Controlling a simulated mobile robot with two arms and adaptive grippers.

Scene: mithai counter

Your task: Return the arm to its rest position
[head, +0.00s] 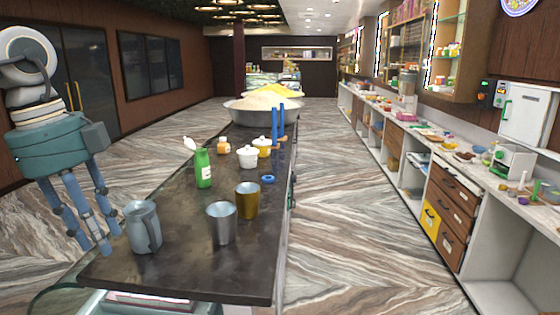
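My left gripper (97,232) hangs fingers-down at the left, beside the dark counter (190,268). Its blue fingers are spread apart and nothing shows between them. A grey-blue jug (142,228) stands upright on the counter just right of the fingers. In the picture the fingertips come close to the jug; I cannot tell whether they touch it. My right gripper is not in view.
A silver cup (221,224), a brass cup (247,201), a green bottle (203,168) and white and yellow lidded pots stand on the counter. A big filled bowl (250,112) is further back. A shelf-counter (440,190) runs along the right; marbled floor between is free.

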